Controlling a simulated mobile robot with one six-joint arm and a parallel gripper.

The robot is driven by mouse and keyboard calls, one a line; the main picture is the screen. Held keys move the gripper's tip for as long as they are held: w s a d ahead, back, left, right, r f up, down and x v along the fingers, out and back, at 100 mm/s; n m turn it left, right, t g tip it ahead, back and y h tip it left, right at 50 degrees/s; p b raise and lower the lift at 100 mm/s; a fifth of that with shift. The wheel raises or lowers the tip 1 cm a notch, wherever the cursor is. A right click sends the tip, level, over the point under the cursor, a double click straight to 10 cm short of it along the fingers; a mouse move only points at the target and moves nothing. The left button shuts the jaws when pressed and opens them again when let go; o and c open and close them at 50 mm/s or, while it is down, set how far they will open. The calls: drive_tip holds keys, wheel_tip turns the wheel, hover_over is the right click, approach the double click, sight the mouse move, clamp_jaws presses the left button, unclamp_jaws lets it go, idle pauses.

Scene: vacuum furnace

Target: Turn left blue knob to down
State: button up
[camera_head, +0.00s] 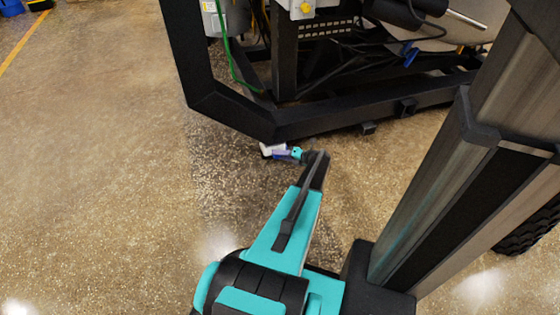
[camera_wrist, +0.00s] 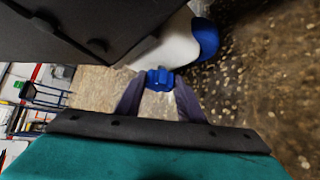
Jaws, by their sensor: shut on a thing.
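In the wrist view, a small blue knob (camera_wrist: 160,77) sits between the two fingertips of my gripper (camera_wrist: 158,86). The gripper is shut on it, with one finger on each side. The frames do not show clearly whether this is the left knob or which way it points. In the head view, my gripper (camera_head: 275,152) is at the lower edge of the furnace's black frame. The knob cannot be made out there.
A white rounded body (camera_wrist: 170,47) with a larger blue end (camera_wrist: 205,40) is just beyond the knob. A dark panel (camera_wrist: 95,25) lies close on the upper left. The black furnace frame (camera_head: 235,112) is beside my arm. Open floor (camera_head: 100,160) lies to the left.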

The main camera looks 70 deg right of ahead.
drive_tip(key=shift+s+f+m+t+y+b, duration=0.2)
drive_tip(key=shift+m+t+b, duration=0.5)
drive_tip(key=shift+b, duration=1.55)
drive_tip(key=shift+s+f+m+t+y+b, duration=0.15)
drive_tip(key=shift+m+t+b, duration=0.55)
drive_tip(key=shift+b, duration=1.5)
drive_tip(key=shift+w+b, duration=0.1)
drive_tip(key=shift+b, duration=0.2)
drive_tip(key=shift+a+r+m+t+b, duration=0.1)
drive_tip(key=shift+m+t+b, duration=0.2)
drive_tip(key=shift+t+b, duration=0.5)
drive_tip(key=o, duration=1.1)
drive_tip(key=shift+w, duration=0.1)
drive_tip(key=shift+c, duration=0.2)
drive_tip(key=s, duration=0.4)
drive_tip(key=s+a+p, duration=0.1)
drive_tip(key=s, duration=0.4)
drive_tip(key=s+r, duration=0.1)
drive_tip(key=s, duration=0.3)
drive_tip(key=shift+s+a+p, duration=0.2)
drive_tip(key=shift+s+p, duration=0.1)
drive_tip(key=shift+s, duration=0.05)
